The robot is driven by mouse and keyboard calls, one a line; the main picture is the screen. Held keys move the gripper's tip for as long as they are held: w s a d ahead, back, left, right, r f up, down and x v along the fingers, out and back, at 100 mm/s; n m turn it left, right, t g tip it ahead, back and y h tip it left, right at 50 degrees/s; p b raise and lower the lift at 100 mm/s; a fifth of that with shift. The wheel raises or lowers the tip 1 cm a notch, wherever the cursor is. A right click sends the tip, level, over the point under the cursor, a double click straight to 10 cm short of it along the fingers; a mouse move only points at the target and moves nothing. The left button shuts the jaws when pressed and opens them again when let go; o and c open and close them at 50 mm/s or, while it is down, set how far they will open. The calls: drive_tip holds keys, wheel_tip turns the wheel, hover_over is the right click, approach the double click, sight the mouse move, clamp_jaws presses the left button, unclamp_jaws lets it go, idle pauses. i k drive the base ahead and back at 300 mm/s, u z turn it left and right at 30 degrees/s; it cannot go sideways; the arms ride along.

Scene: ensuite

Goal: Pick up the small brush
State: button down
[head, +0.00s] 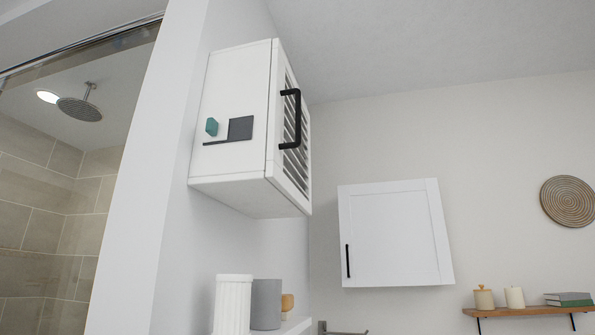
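I cannot make out a small brush in the head view. On the side of the white wall cabinet (233,75) there is a dark grey square (240,128) with a thin dark strip at its lower left. A small teal block (211,127) sits just above that strip. I cannot tell what these pieces are. My gripper is not in view.
Below the cabinet, a white ribbed container (233,305), a grey cylinder (266,304) and a tan item (288,304) stand together. A second white cabinet (395,233) hangs on the far wall. A wooden shelf (530,310) holds jars and books. A tiled shower is at left.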

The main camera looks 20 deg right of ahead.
sight(288, 299)
drive_tip(key=u, duration=0.3)
drive_tip(key=k, duration=0.3)
drive_tip(key=z, duration=1.5)
drive_tip(key=i, duration=1.35)
drive_tip(key=u, duration=1)
drive_tip(key=i, duration=0.7)
drive_tip(key=u, duration=0.7)
